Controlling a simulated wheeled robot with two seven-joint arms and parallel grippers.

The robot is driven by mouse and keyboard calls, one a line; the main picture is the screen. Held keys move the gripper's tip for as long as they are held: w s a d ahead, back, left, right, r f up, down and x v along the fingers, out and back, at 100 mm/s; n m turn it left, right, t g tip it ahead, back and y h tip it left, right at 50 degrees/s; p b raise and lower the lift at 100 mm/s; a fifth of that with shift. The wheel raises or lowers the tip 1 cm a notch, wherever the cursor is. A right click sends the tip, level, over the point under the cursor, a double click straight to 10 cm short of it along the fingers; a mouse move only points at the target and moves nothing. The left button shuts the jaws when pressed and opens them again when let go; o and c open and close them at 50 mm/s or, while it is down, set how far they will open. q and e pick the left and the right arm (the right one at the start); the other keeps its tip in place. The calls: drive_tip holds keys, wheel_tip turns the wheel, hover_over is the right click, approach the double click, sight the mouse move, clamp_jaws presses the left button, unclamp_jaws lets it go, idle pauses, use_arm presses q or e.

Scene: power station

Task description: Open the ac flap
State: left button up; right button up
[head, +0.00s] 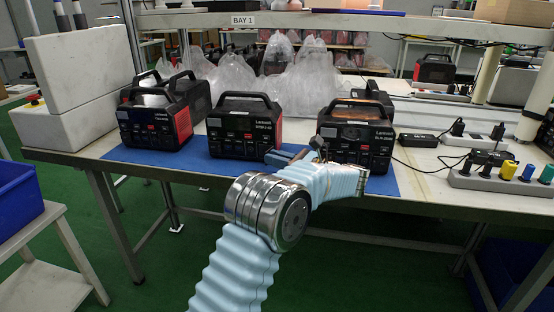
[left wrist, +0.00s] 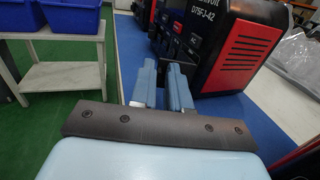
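Three black power stations stand in a row on a blue mat (head: 120,155): a left one (head: 150,122), a middle one (head: 240,128) and a right one (head: 355,138). My left gripper (head: 275,156) is low in front of the middle one, near its lower right front corner. In the left wrist view its two grey-blue fingers (left wrist: 163,72) have a narrow gap between them, with nothing visibly held. The middle station (left wrist: 232,48), with its red side panel, is just beyond them. My right gripper is out of view.
Clear plastic bags (head: 300,75) fill the space behind the stations. Adapters and a power strip with plugs (head: 500,180) lie at the right of the table. White blocks (head: 70,85) stand at the left. A blue bin (head: 22,198) sits on a side cart.

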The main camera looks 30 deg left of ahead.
use_arm(q)
drive_tip(key=shift+o, duration=0.9)
drive_tip(key=d, duration=1.3)
drive_tip(key=shift+s+d+b, duration=0.3)
drive_tip(key=shift+s+d, duration=0.1)
drive_tip(key=shift+s, duration=0.05)
